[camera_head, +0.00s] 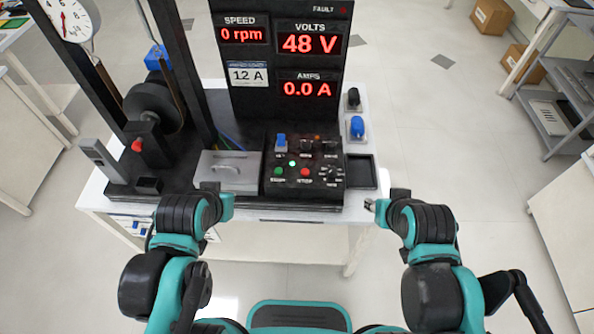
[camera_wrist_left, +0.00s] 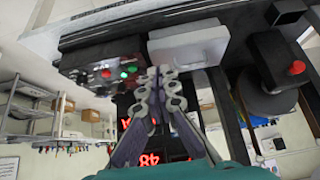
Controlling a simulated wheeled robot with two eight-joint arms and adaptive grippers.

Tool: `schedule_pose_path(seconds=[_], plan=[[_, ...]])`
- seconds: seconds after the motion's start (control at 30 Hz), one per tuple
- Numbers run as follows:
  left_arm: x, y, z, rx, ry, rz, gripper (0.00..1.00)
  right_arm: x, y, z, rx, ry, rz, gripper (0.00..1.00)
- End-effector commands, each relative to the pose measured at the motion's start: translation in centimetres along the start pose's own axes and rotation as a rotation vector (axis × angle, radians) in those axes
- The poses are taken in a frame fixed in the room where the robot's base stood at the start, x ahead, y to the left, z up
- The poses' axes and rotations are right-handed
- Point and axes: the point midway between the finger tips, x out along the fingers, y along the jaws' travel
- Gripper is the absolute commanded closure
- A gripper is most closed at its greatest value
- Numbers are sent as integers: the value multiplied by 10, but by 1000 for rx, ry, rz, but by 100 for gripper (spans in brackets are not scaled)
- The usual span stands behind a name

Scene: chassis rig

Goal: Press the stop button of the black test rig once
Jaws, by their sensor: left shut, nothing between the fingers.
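The black test rig's control box (camera_head: 303,185) stands at the front of the table. Its front row has a green button (camera_head: 278,171) and a red button (camera_head: 305,172), whose label appears to read STOP. A lit green lamp (camera_head: 292,163) sits between and behind them. In the left wrist view, which is upside down, the red button (camera_wrist_left: 106,73) lies left of my shut, empty left gripper (camera_wrist_left: 160,74), apart from it. In the head view my left arm ends in front of the rig, left of the control box. My right gripper (camera_head: 370,205) is right of the box, its finger opening unclear.
The display panel (camera_head: 291,60) shows 0 rpm, 48 V and 0.0 A. Another red button (camera_head: 137,145) is on the rig's left side. A grey handled cover (camera_head: 228,170) lies left of the control box, a black tray (camera_head: 361,171) right of it. A blue knob (camera_head: 357,127) stands behind the tray.

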Motion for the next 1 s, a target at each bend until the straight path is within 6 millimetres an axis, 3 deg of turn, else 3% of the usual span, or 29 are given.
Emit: schedule_pose_path(seconds=[0.07,0.27,0.47,0.7,0.9,1.0], plan=[[0,0,0,0,0,0,100,0,0,0,0,0,0,60],[4,12,-17,-120,-14,44,100,-4,0,-3,0,0,0,60],[28,56,-67,-545,-96,189,100,-14,0,-10,0,0,0,60],[80,122,-118,-1123,-309,352,100,-27,0,-19,0,0,0,60],[114,158,-134,-1435,-480,411,100,-32,0,-23,0,0,0,60],[123,168,-136,-1515,-530,422,100,-34,0,-24,0,0,0,60]])
